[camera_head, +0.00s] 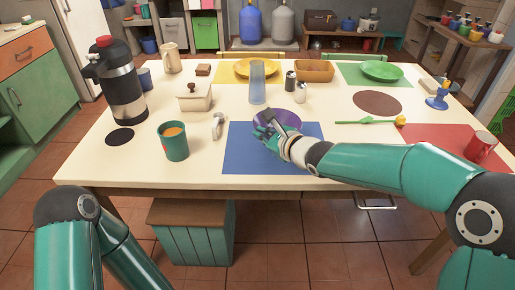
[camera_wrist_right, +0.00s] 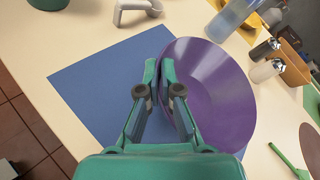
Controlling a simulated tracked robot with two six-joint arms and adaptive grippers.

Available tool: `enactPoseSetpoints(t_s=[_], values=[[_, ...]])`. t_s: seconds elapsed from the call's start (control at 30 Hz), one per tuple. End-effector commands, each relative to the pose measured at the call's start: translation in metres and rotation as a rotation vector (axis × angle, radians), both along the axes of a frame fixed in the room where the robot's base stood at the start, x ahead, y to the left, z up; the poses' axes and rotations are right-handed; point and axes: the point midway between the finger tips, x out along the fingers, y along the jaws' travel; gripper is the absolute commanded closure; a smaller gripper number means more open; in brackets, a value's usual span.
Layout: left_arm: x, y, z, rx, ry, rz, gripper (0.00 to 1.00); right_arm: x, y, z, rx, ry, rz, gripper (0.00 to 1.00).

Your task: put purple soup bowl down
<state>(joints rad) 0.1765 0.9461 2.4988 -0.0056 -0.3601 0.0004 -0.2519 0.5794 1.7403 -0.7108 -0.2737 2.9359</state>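The purple soup bowl (camera_head: 287,117) is over the far part of the blue placemat (camera_head: 248,160) in the head view. In the right wrist view the bowl (camera_wrist_right: 217,92) fills the middle right, its inside showing, and overlaps the right part of the mat (camera_wrist_right: 88,88). My right gripper (camera_wrist_right: 160,78) has its fingers close together across the bowl's left rim, shut on it. The gripper also shows in the head view (camera_head: 264,131). I cannot tell whether the bowl touches the mat. My left gripper is out of view; only its arm shows at lower left.
A teal mug (camera_head: 174,143) and a white handle-shaped item (camera_head: 218,126) stand left of the mat. A blue glass (camera_head: 257,82) and shakers (camera_head: 300,92) stand behind the bowl. A green utensil (camera_head: 367,122) lies to the right. The near mat is bare.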

Motion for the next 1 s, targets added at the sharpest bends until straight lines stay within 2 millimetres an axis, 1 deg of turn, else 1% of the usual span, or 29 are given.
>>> enactPoseSetpoints(t_s=[0.03,0.1,0.17,0.23,0.47,0.57,0.6,0.67,1.0], values=[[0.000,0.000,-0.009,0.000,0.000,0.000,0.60,0.000,0.000,-0.013,0.001,0.002,0.000,1.00],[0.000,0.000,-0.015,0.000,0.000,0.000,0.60,0.000,0.000,-0.024,0.001,0.002,0.001,1.00],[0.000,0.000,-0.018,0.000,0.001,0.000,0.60,0.000,0.000,-0.031,0.000,0.002,0.000,1.00],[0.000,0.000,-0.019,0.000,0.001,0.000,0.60,0.000,0.000,-0.033,0.001,-0.001,0.000,1.00],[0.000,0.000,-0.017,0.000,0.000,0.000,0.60,0.000,0.001,-0.032,0.001,-0.001,0.000,1.00],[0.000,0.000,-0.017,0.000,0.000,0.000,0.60,0.000,0.001,-0.033,0.000,0.002,0.001,0.84],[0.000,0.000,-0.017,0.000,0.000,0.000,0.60,0.000,0.001,-0.033,0.000,0.002,0.001,0.78],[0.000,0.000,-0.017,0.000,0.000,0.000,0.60,0.000,0.001,-0.033,0.000,0.002,0.001,0.69],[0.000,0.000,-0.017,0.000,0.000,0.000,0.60,-0.001,0.000,-0.031,0.000,0.001,0.002,0.69]])
